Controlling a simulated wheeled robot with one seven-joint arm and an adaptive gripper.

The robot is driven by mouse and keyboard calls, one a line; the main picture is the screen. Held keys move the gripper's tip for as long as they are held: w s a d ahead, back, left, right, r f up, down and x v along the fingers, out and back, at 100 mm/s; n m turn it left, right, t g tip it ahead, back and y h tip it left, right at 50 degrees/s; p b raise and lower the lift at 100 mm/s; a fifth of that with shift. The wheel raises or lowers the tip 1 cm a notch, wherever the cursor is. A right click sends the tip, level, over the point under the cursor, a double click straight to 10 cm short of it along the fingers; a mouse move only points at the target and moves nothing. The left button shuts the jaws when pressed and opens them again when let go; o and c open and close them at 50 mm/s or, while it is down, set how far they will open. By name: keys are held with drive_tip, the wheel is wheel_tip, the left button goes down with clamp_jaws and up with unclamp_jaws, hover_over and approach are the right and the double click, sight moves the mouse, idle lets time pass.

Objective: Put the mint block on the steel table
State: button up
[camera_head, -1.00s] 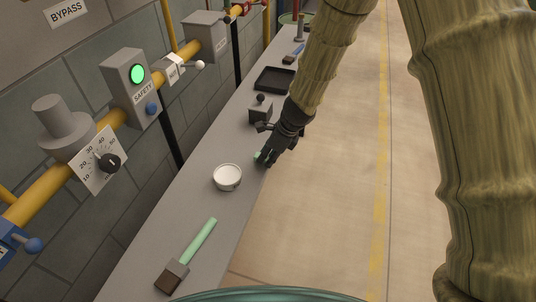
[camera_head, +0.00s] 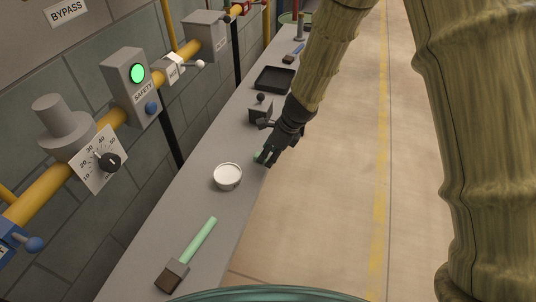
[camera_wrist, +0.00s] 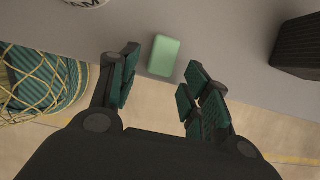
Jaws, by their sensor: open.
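The mint block (camera_wrist: 164,55) is a small pale green block with rounded corners. In the wrist view it lies by the edge of a long grey table (camera_head: 205,205); I cannot tell whether this is the steel table. My gripper (camera_head: 266,156) is over the table's right edge in the head view, where it mostly hides the block. In the wrist view my gripper (camera_wrist: 162,62) is open, its two fingers on either side of the block, with a gap visible on both sides. Nothing is held.
A white bowl or cup (camera_head: 228,177) stands close to my gripper. A mint-handled mallet (camera_head: 197,243) lies nearer. Beyond are a grey box with a black knob (camera_head: 260,112) and a dark tray (camera_head: 275,79). Pipes and a safety box line the wall left. Open floor lies right.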

drive_tip(key=v, duration=1.1)
drive_tip(key=s+d+f+n+h, duration=0.1)
drive_tip(key=s+d+f+n, duration=0.4)
drive_tip(key=s+f, duration=0.4)
drive_tip(key=s+d+f+n+g+h, duration=0.1)
drive_tip(key=s+d+f+n+h, duration=0.1)
drive_tip(key=s+d+f+n, duration=0.3)
drive_tip(key=s+d+f+n+h, duration=0.2)
drive_tip(key=s+d+f+n, duration=0.3)
drive_tip(key=s+f, duration=0.8)
drive_tip(key=d+f, duration=0.3)
drive_tip(key=f, duration=0.1)
drive_tip(key=shift+n+g, duration=0.3)
drive_tip(key=shift+o, duration=0.5)
drive_tip(key=s+f+n, duration=0.3)
drive_tip(key=s+n, duration=0.2)
drive_tip(key=s, duration=0.5)
drive_tip(key=shift+d+y, duration=0.2)
drive_tip(key=shift+y, duration=0.2)
drive_tip(key=shift+o, duration=1)
drive_tip(key=shift+s+f+n, duration=0.1)
drive_tip(key=shift+s+n, duration=0.2)
